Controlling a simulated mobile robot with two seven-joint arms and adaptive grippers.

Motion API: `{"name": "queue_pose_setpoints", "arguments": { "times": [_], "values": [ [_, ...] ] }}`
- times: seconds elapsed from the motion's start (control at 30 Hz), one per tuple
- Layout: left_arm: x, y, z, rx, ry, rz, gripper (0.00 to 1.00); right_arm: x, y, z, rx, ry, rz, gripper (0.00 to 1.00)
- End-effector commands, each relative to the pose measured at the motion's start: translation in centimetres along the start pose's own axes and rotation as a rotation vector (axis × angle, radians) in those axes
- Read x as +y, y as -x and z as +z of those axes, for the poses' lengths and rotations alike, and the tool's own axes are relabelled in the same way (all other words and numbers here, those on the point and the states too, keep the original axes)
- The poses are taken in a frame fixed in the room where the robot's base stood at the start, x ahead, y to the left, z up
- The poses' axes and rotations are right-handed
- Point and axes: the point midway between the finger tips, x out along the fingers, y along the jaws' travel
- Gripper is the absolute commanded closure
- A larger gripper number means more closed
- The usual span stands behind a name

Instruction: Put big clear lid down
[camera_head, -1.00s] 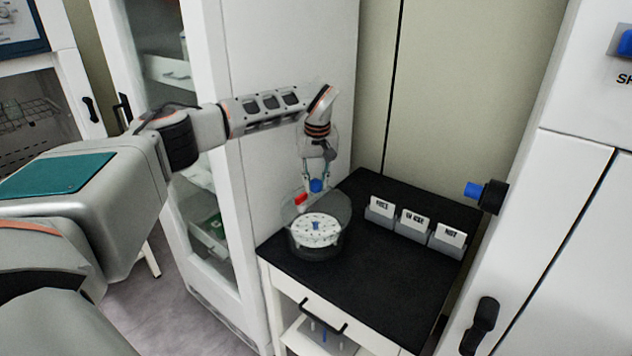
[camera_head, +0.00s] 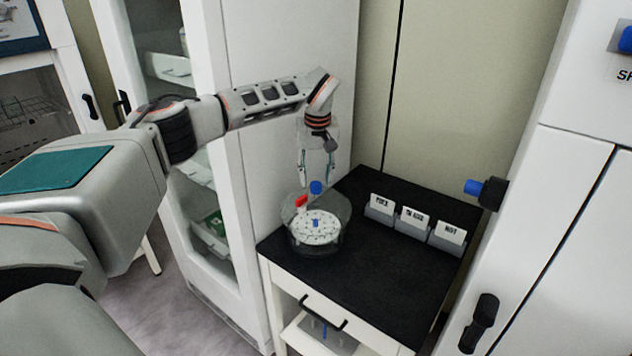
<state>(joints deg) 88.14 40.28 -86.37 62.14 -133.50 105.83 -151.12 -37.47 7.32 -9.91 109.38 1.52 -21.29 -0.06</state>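The big clear lid (camera_head: 341,210) is a see-through round cover with a blue knob (camera_head: 316,187) on top. It sits over a round container on the black-topped table (camera_head: 345,290). A white perforated disc (camera_head: 318,236) with a small blue centre and a red piece (camera_head: 301,202) show at the container. My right gripper is not in view.
Several grey holders with labelled white cards (camera_head: 414,221) stand on the right of the table. A blue-tipped black knob (camera_head: 486,191) juts from the white unit at the right. A tall white cabinet (camera_head: 290,100) stands behind my arm. The table's front is clear.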

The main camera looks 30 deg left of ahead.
Motion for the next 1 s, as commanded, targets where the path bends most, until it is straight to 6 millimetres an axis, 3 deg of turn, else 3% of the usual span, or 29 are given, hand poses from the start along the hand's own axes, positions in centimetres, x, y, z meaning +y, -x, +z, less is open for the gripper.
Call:
{"name": "queue_pose_setpoints", "arguments": {
  "times": [0.3,0.5,0.7,1.0],
  "values": [
    [0.0,7.0,-0.1,0.005,0.0,0.002,0.61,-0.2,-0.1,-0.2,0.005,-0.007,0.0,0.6],
    [0.0,9.9,-0.1,0.003,-0.001,0.0,0.61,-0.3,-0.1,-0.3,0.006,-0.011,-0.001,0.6],
    [0.0,10.9,0.0,0.0,0.0,0.0,0.61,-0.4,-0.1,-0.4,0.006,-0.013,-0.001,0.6],
    [0.0,11.0,0.0,0.001,0.0,0.0,0.61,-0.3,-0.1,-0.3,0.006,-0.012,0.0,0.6]
  ]
}}
